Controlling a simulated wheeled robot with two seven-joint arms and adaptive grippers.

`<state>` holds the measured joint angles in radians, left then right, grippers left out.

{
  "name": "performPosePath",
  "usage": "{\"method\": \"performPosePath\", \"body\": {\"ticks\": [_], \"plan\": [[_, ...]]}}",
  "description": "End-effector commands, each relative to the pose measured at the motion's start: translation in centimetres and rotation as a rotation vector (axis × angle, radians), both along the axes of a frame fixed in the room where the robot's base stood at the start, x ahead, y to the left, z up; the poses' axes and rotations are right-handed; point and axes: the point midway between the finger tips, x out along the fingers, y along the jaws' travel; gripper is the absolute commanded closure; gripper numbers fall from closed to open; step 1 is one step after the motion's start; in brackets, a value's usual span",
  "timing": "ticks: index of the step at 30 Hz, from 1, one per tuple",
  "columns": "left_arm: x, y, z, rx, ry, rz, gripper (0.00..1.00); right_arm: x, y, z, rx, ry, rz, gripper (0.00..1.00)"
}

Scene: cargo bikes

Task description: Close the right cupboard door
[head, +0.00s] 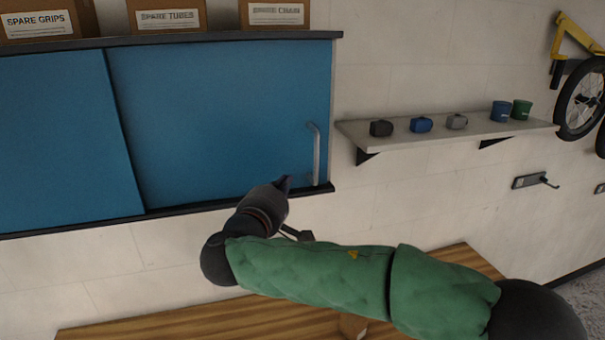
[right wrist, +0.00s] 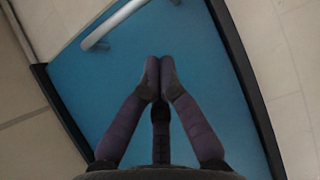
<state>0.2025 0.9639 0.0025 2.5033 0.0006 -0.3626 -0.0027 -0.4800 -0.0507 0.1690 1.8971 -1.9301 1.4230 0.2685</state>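The cupboard is on the wall and has blue sliding-type panels. My left gripper is not in view.
Boxes labelled spare grips (head: 40,22), spare tubes (head: 168,16) and spare chain (head: 275,13) stand on the cupboard. A wall shelf (head: 400,137) with small items and cups is to the right. A wooden surface (head: 200,326) lies below.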

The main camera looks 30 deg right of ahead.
Motion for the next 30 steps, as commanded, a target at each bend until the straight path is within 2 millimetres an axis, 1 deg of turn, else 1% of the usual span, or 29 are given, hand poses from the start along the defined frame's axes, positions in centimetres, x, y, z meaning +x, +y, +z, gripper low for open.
{"method": "performPosePath", "body": {"ticks": [1, 2, 6, 10, 15, 25, 30], "plan": [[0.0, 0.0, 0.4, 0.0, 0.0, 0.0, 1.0, 0.6, -0.9, 0.1, 0.0, 0.001, -0.005, 1.0], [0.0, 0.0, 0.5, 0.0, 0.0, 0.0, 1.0, 1.0, -1.2, 0.1, -0.001, 0.002, -0.004, 1.0], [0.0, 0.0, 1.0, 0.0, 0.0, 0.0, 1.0, 0.7, -3.2, 0.1, 0.001, 0.001, -0.003, 1.0], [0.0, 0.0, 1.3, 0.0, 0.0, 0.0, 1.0, 0.7, -4.4, 0.1, -0.001, 0.001, -0.002, 1.0], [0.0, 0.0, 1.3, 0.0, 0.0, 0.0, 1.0, 0.7, -4.9, 0.0, 0.0, 0.0, 0.0, 1.0], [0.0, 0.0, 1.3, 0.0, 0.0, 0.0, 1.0, 0.7, -4.9, 0.0, 0.0, 0.0, 0.001, 1.0], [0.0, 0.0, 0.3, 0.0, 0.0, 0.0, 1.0, 0.5, -5.7, -0.2, 0.002, -0.002, -0.002, 1.0]]}}
